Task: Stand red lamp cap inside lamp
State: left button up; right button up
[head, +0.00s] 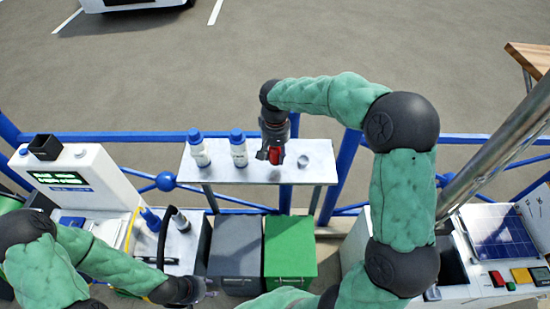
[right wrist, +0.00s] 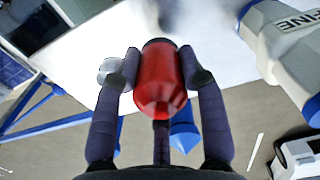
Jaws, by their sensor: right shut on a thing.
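The red lamp cap (head: 275,155) is held in my right gripper (head: 270,153), just above the white shelf. In the right wrist view the red cap (right wrist: 160,80) sits between the fingers of my right gripper (right wrist: 160,82), which are shut on its sides. A small pale grey round thing (head: 303,161), perhaps the lamp, stands on the shelf just right of the cap. It also shows in the right wrist view (right wrist: 109,68), partly behind a finger. My left gripper (head: 197,291) is low at the left, over the lower units; its fingers are too small to read.
Two white bottles with blue caps (head: 198,149) (head: 239,148) stand on the white shelf (head: 320,178), left of my right gripper. A blue railing (head: 345,165) runs behind. A grey bin (head: 236,245) and a green bin (head: 290,247) stand below. The shelf's right end is clear.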

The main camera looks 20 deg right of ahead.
aim_at(275, 159)
jog(key=f, duration=0.3)
jog(key=shift+w+f, duration=0.2)
jog(key=shift+f, duration=0.05)
jog(key=shift+s, duration=0.1)
jog(key=shift+f, duration=0.15)
jog(key=o, duration=1.1)
jog(key=shift+o, duration=0.2)
jog(key=shift+r, duration=0.2)
